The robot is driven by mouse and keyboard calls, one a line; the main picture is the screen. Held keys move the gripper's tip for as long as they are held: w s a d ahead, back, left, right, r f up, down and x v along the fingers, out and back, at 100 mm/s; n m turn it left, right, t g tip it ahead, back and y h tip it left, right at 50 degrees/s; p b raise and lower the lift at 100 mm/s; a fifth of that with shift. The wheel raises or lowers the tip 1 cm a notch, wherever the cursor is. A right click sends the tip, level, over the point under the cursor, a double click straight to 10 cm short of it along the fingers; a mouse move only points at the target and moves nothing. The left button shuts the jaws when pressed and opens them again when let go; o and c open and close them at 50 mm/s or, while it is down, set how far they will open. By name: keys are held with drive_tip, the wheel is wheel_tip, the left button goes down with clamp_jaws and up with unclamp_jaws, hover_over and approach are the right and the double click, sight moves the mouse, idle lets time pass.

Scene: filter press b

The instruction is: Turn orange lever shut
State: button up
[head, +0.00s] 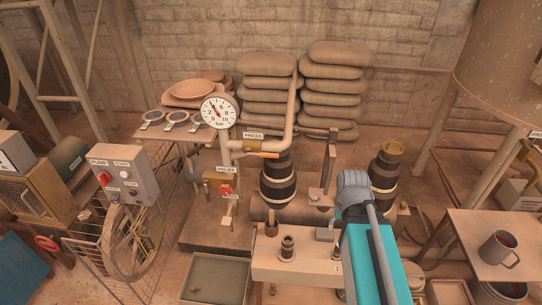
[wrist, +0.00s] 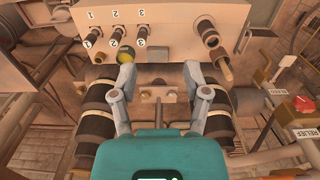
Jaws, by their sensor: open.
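The orange lever (head: 263,155) lies roughly level on the pale pipe, under the PRESS label (head: 254,135) and right of the gauge. I cannot make it out for certain in the wrist view. My gripper (wrist: 160,75) is open and empty in the wrist view, its two grey fingers apart in front of a pale block with numbered fittings. In the head view my teal arm is at the lower centre right, right of the lever and well apart from it; the fingers cannot be made out there.
The pressure gauge (head: 218,111) and the red-handled RELIEF valve (head: 226,189) are near the lever's pipe. Dark ringed cylinders (head: 278,180) stand below it. The pale block (wrist: 155,35) is close ahead of my fingers. A table with a mug (head: 497,248) is at the right.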

drive_tip(key=n+t+h+b, duration=0.9)
drive_tip(key=n+t+h, duration=0.1)
drive_tip(key=t+h, duration=0.15)
approach(267, 156)
drive_tip(key=v, duration=0.2)
drive_tip(key=shift+a+f+h, duration=0.1)
drive_tip(key=shift+a+h, duration=0.15)
drive_tip(key=shift+a, duration=0.15)
drive_tip(key=b+x, duration=0.2)
drive_tip(key=x, duration=1.1)
drive_tip(key=shift+w+d+f, duration=0.15)
drive_tip(key=shift+d+f, duration=0.05)
drive_tip(key=shift+d, duration=0.2)
